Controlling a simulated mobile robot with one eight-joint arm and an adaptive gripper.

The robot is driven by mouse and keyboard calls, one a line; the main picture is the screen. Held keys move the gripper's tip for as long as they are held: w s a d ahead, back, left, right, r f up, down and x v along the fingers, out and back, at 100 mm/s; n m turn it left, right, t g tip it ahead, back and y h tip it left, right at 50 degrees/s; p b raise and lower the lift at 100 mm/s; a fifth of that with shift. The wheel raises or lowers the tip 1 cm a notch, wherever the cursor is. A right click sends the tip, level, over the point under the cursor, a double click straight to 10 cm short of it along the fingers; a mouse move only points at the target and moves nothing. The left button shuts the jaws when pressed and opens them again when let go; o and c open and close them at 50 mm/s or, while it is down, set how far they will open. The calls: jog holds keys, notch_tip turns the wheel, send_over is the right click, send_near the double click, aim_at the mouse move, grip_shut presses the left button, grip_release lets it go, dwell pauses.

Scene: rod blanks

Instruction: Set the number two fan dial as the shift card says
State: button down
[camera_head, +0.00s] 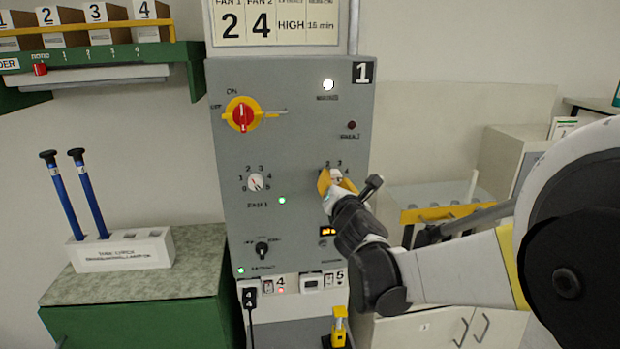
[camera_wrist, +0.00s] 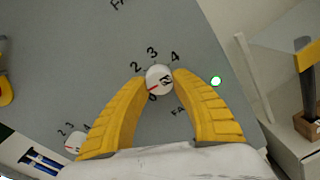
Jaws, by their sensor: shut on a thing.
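The shift card (camera_head: 276,22) at the top of the grey panel (camera_head: 300,110) reads 2 under FAN 1, 4 under FAN 2, then HIGH and 15 min. The fan 2 dial (camera_wrist: 159,79) is a round white knob with a red pointer mark. In the wrist view the mark points down-left, near the 0.
The white fan 1 dial (camera_head: 256,182) is left of my gripper. A red and yellow main switch (camera_head: 242,115) and a black extract knob (camera_head: 262,249) are also on the panel. A holder (camera_head: 125,250) with blue rods stands on the green cabinet at left.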

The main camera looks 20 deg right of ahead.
jog(key=m, duration=0.4)
jog(key=shift+a+r+y+p, duration=0.1)
jog(key=shift+r+y+p, duration=0.05)
jog(key=shift+y+p, duration=0.25)
jog(key=m, duration=0.4)
jog(key=shift+w+r+m+p, duration=0.1)
jog(key=shift+m+p, duration=0.2)
jog(key=m, duration=0.7)
jog(key=shift+r+m+y, duration=0.1)
jog(key=shift+m+y, duration=0.3)
jog(key=m, duration=0.3)
jog(key=shift+t, duration=0.3)
jog(key=m, duration=0.4)
jog(key=shift+d, duration=0.2)
jog(key=m, duration=0.6)
jog(key=shift+d+t, duration=0.1)
jog(key=shift+t, duration=0.2)
jog(key=shift+m, duration=0.4)
